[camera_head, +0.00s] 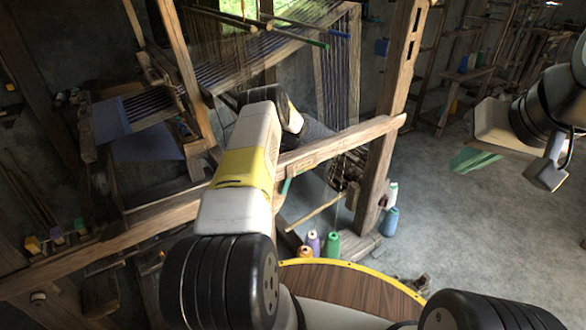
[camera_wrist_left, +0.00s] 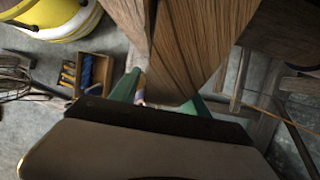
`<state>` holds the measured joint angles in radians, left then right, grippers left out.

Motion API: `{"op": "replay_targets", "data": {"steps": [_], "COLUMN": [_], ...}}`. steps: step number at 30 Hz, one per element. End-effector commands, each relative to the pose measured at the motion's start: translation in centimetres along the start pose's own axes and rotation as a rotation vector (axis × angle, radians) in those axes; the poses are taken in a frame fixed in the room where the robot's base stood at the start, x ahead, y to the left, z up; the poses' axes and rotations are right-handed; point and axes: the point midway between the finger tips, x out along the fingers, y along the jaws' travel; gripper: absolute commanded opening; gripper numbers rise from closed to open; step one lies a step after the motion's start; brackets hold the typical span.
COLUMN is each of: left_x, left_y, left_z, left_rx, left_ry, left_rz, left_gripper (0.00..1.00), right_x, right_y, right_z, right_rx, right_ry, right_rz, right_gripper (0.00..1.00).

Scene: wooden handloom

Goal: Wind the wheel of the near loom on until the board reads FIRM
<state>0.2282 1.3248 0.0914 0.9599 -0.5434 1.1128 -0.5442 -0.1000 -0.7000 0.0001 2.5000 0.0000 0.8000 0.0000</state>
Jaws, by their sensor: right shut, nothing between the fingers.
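The near loom (camera_head: 345,140) is a wooden frame with dark warp threads, in the head view. I cannot make out its wheel for certain, and no board reading is legible. My left arm crosses the middle of the head view, with a green fingertip (camera_head: 286,186) showing by the loom's front beam. In the left wrist view my left gripper (camera_wrist_left: 160,95) has its two green fingers apart, with a wooden part (camera_wrist_left: 190,40) of the loom right beyond them. Contact is unclear. My right gripper (camera_head: 474,161) is shut and empty, away to the right over the floor.
Thread cones, including a green one (camera_head: 332,244) and a blue one (camera_head: 390,221), stand on the floor by the loom post (camera_head: 385,130). A yellow-rimmed wooden round top (camera_head: 350,282) is in front. The floor at the right (camera_head: 470,225) is mostly free.

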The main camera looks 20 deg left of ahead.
Motion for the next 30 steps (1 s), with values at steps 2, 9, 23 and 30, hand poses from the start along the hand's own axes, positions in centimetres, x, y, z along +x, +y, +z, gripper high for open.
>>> {"op": "replay_targets", "data": {"steps": [2, 9, 23, 30], "left_x": [0.0, -0.7, -7.3, -7.8], "left_y": [0.0, 0.0, 0.0, 0.0], "left_z": [0.0, -0.1, -0.1, -0.1], "left_rx": [0.000, 0.000, 0.001, 0.000], "left_ry": [0.001, 0.002, 0.001, 0.000], "left_rz": [0.000, -0.002, -0.002, 0.000], "left_gripper": [0.54, 0.54, 0.54, 0.54], "right_x": [0.0, 0.0, 0.0, 0.0], "right_y": [0.0, 0.0, 0.0, 0.0], "right_z": [0.0, 0.0, 0.0, 0.0], "right_rx": [0.000, 0.000, 0.000, 0.000], "right_ry": [0.000, 0.000, 0.000, 0.000], "right_rz": [0.000, 0.000, 0.000, 0.000], "right_gripper": [0.00, 0.00, 0.00, 0.00]}}
